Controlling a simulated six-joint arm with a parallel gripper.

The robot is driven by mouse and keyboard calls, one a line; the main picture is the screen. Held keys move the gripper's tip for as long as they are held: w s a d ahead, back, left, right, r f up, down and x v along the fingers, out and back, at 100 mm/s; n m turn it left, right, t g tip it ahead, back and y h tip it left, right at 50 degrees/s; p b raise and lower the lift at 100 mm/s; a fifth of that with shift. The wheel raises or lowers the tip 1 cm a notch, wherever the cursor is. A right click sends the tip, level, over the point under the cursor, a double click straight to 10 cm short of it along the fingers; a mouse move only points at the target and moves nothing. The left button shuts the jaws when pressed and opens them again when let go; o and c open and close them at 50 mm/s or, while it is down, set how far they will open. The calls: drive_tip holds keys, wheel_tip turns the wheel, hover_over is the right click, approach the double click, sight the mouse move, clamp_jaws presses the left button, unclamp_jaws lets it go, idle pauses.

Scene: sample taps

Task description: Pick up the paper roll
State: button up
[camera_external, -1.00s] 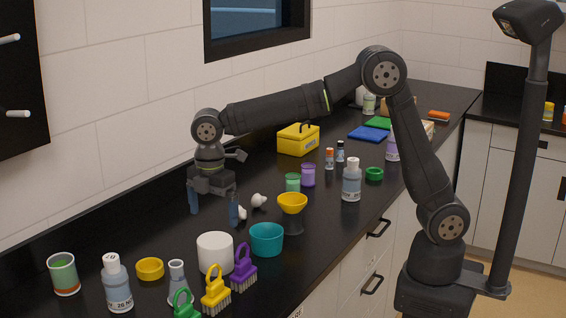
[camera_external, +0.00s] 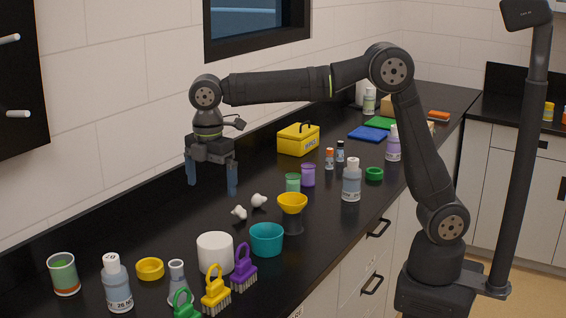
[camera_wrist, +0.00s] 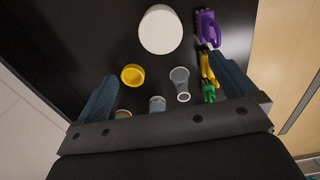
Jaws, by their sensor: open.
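A white cylinder (camera_external: 215,254), which may be the paper roll, stands upright on the black counter. In the wrist view the white cylinder (camera_wrist: 160,30) shows a plain round top, ahead of the fingers. Another white object (camera_external: 361,94) at the far back is partly hidden behind a bottle, so I cannot tell whether it is the roll. My gripper (camera_external: 211,188) is open and empty, pointing down, above the counter and farther back than the near white cylinder. In the wrist view my gripper (camera_wrist: 164,68) has its two blue fingers wide apart.
Close around the cylinder are a teal cup (camera_external: 266,240), a yellow ring (camera_external: 150,268), a flask (camera_external: 177,283) and several brushes (camera_external: 216,291). The counter left of the gripper is clear.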

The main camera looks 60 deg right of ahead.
sight(215, 240)
idle(0.4)
wheel_tip(215, 240, down, 19)
drive_tip(key=shift+a+r, duration=0.1)
drive_tip(key=shift+r, duration=0.05)
drive_tip(key=c, duration=1)
drive_tip(key=shift+o, duration=0.2)
drive_tip(key=shift+r, duration=0.1)
